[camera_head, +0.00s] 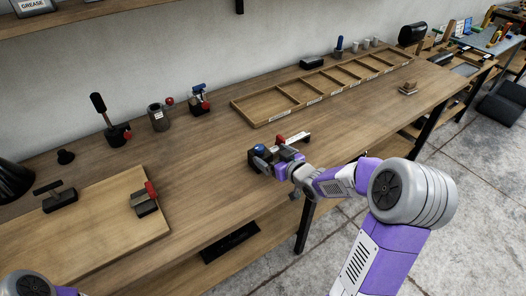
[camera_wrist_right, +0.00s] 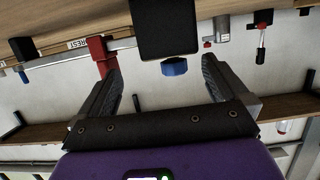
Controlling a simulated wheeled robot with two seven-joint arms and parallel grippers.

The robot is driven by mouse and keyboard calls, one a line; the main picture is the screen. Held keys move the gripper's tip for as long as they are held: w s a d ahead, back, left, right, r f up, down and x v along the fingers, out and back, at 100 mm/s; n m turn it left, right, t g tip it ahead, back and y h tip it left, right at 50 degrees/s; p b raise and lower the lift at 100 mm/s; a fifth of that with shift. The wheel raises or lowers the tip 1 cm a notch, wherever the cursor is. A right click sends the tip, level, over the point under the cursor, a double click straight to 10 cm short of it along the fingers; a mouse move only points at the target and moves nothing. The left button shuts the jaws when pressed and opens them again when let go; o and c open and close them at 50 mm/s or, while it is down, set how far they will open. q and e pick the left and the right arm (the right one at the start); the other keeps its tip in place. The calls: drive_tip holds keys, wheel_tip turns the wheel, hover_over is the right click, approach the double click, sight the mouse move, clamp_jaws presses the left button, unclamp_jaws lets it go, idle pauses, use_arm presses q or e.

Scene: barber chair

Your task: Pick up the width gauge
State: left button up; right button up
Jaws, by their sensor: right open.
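What looks like the width gauge lies on the wooden bench, a pale metal bar (camera_head: 297,137) with a red piece (camera_head: 280,139) on it. Beside it is a dark block with a blue knob (camera_head: 259,148); I cannot tell whether they are one piece. My right gripper (camera_head: 280,158) is right at these parts and hides some of them. In the right wrist view the open jaws (camera_wrist_right: 160,66) are empty, with the red piece (camera_wrist_right: 100,50) near the left finger and the blue knob (camera_wrist_right: 174,67) between the fingers. Only part of my left arm shows, its gripper out of view.
A divided wooden tray (camera_head: 268,118) lies behind, toward the wall. A wooden board (camera_head: 95,232) with clamps is at left. A grey cup (camera_head: 158,117), a black-handled tool (camera_head: 113,128) and a blue-topped device (camera_head: 199,100) stand at the back. The bench right of the gripper is mostly clear.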

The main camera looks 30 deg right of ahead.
sight(263, 150)
drive_tip(key=shift+w+a+f+b, duration=0.1)
drive_tip(key=shift+w+f+b, duration=0.2)
drive_tip(key=shift+w, duration=0.4)
drive_tip(key=b+x, duration=0.1)
drive_tip(key=x, duration=0.2)
drive_tip(key=shift+w+a, duration=0.1)
drive_tip(key=shift+w, duration=0.55)
drive_tip(key=shift+c, duration=0.3)
